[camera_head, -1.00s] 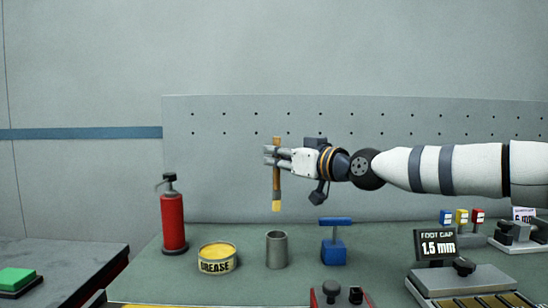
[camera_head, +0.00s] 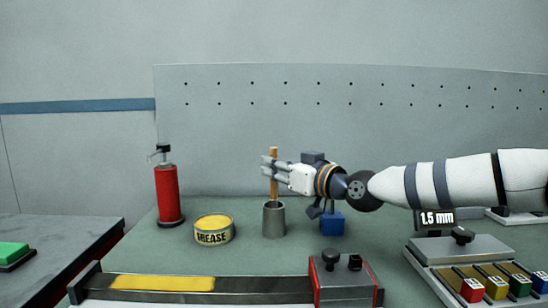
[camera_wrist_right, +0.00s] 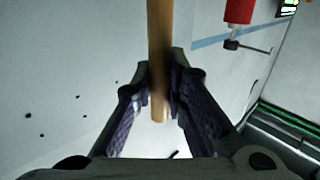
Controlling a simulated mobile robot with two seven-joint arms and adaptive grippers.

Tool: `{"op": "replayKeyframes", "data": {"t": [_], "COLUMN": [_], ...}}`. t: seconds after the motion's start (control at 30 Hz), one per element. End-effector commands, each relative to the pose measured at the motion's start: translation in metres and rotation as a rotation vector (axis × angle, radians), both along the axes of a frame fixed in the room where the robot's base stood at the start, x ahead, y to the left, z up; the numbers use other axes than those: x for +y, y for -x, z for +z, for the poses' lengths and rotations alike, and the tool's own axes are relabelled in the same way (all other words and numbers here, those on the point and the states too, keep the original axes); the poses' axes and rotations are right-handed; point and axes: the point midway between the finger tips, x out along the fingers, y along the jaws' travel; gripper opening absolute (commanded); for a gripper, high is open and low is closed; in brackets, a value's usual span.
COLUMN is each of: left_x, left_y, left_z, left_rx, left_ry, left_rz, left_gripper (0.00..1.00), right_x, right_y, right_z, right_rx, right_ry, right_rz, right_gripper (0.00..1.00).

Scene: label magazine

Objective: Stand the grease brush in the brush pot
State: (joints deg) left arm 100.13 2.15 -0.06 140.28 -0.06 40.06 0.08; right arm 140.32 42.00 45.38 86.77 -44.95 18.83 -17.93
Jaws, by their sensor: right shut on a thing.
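The grease brush (camera_head: 274,185) is upright, with its wooden handle showing above the brush pot (camera_head: 274,223). Its lower end is down inside the grey metal pot and hidden by the pot wall. My right gripper (camera_head: 272,167) is shut on the handle, above the rim. In the right wrist view the handle (camera_wrist_right: 159,50) runs between the two fingers (camera_wrist_right: 160,88). Whether the brush touches the pot's bottom cannot be seen. My left gripper is not in view.
The yellow grease tin (camera_head: 214,230) stands left of the pot, and a red cylinder (camera_head: 169,195) behind it. A blue tool (camera_head: 332,222) stands close on the right, partly behind my wrist. A long tray (camera_head: 240,285) lies in front.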

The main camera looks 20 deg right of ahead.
Motion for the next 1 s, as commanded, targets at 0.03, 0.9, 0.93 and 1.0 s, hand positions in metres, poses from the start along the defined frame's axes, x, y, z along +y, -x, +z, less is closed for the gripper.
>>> {"op": "replayKeyframes", "data": {"t": [0.03,0.9,0.93,1.0], "left_x": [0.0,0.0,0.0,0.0], "left_y": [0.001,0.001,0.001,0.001], "left_z": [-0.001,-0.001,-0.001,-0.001], "left_rx": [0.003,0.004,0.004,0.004], "left_ry": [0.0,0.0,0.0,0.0], "left_rz": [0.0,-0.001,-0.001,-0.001], "left_gripper": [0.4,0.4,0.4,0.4], "right_x": [0.0,-0.005,-0.008,-0.015], "right_y": [0.0,0.009,0.014,0.03], "right_z": [-0.004,-0.005,-0.004,-0.004], "right_rx": [0.001,-0.002,-0.002,-0.002], "right_ry": [0.0,-0.001,-0.002,-0.003], "right_rz": [0.0,-0.001,-0.001,0.0], "right_gripper": [0.0,0.37,0.37,0.37]}}
